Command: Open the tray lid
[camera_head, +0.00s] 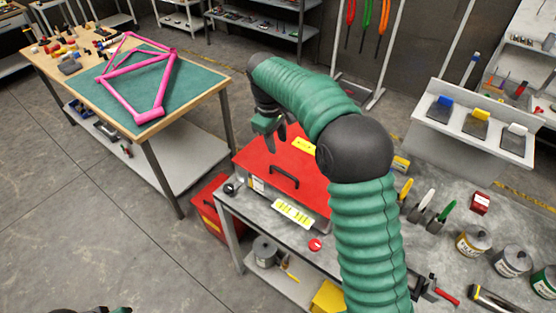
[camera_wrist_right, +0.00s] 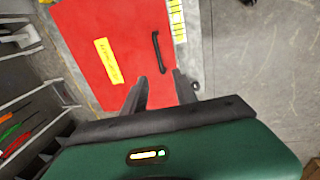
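The red tray lid (camera_head: 275,180) lies shut on a grey metal box at the left end of the workbench. It has a black bar handle (camera_head: 284,177) and yellow labels. In the right wrist view the red lid (camera_wrist_right: 95,35) fills the upper middle, with the handle (camera_wrist_right: 156,52) just ahead of the fingers. My right gripper (camera_head: 276,135) is over the lid's far left part, fingers pointing down. In the wrist view my right gripper (camera_wrist_right: 161,88) is open with nothing between its fingers. At the bottom left of the head view, only a dark sliver of my left gripper (camera_head: 92,310) shows.
The workbench (camera_head: 375,240) holds paint cans (camera_head: 473,243), brushes (camera_head: 425,200) and a red button-like disc (camera_head: 315,244) near its front edge. A red toolbox (camera_head: 208,208) stands left of it. A table with a pink frame (camera_head: 135,108) is at the back left.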

